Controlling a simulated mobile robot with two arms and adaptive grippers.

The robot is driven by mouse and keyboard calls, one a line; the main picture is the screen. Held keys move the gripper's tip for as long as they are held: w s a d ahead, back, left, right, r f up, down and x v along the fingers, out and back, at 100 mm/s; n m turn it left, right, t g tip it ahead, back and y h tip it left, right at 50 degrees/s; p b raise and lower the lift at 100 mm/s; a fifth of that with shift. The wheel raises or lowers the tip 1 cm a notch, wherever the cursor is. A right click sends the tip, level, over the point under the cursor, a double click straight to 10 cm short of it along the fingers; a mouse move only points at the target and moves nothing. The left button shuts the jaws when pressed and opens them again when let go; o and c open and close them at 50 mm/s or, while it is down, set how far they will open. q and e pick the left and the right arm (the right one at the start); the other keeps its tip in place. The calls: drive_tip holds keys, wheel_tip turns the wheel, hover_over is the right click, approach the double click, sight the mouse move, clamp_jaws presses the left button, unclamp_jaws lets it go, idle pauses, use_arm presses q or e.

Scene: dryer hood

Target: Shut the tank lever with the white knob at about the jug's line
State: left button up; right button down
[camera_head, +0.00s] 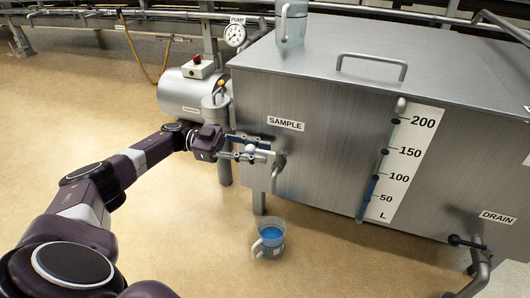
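The steel tank (330,165) carries a SAMPLE label, and its sample tap (277,172) is below the label with the spout pointing down. The lever's white knob (251,148) shows beside the tap, among my fingers. My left gripper (252,150) is at the lever; its fingers partly hide the lever, and I cannot tell if they grip it. A clear jug (270,241) with blue liquid in it stands on the floor below the tap. Its marked line and any falling stream are too small to make out. My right gripper is not in view.
A level gauge (402,165) on the tank shows blue low in its tube. A drain valve (468,241) is at the lower right. Another jug (291,24) stands on the tank top. A pump (194,90) is behind my arm. The floor at left is clear.

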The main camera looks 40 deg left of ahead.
use_arm(q)
drive_tip(key=v, duration=0.5)
drive_tip(key=shift+a, duration=0.15)
